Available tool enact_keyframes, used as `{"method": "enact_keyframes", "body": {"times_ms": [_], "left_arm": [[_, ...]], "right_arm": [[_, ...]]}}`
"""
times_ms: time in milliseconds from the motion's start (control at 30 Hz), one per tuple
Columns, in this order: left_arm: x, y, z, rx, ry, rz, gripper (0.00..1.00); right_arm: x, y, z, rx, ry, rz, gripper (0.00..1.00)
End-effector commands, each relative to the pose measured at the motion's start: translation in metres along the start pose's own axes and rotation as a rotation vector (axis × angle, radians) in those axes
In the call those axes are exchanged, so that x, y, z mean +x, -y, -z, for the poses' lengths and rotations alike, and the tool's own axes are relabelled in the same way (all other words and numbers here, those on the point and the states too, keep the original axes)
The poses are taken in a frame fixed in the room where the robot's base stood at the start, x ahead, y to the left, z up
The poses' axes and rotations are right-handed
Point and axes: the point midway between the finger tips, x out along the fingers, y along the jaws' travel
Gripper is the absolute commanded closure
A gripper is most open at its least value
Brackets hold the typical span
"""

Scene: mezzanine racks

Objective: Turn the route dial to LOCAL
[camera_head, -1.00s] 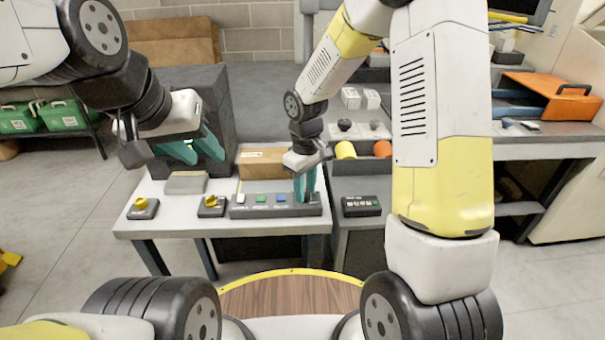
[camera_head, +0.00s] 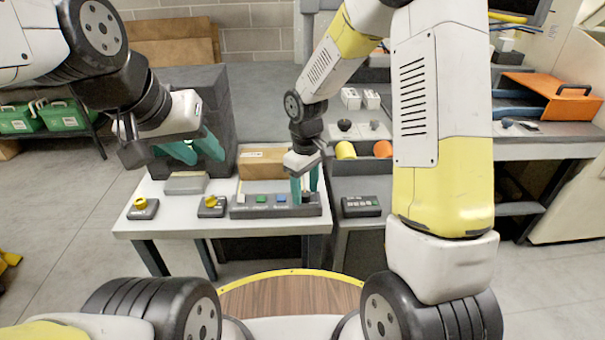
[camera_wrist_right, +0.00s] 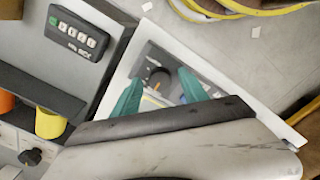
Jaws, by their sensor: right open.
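A dark control strip (camera_head: 250,212) lies along the front of the light table. It carries white, green and blue buttons, with the dial at its right end. The dial (camera_wrist_right: 158,77) is a dark round knob with an orange mark in the right wrist view; its label cannot be read. My right gripper (camera_head: 305,187) is open over the strip's right end and mostly hides the dial in the head view. In the wrist view its teal fingers (camera_wrist_right: 160,94) stand apart, either side of the dial. My left gripper (camera_head: 197,151) is open and empty above the table's back left.
Two yellow knobs on dark bases, one at the left (camera_head: 140,204) and one nearer the strip (camera_head: 211,203), stand on the table. A grey block (camera_head: 186,183) and a cardboard box (camera_head: 263,163) lie behind. A black button box (camera_head: 361,206) is to the right.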

Motion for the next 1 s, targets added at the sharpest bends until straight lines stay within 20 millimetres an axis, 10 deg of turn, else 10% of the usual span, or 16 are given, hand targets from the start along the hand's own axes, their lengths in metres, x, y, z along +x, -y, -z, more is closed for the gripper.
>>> {"method": "enact_keyframes", "body": {"times_ms": [500, 1000], "left_arm": [[0.0, 0.0, 0.0, 0.0, 0.0, 0.0, 0.64], [0.0, 0.0, 0.0, 0.0, 0.0, 0.0, 0.64]], "right_arm": [[-0.07, -0.001, 0.001, 0.001, -0.003, -0.002, 0.49], [-0.082, -0.001, -0.002, 0.01, -0.008, -0.004, 0.49]]}}
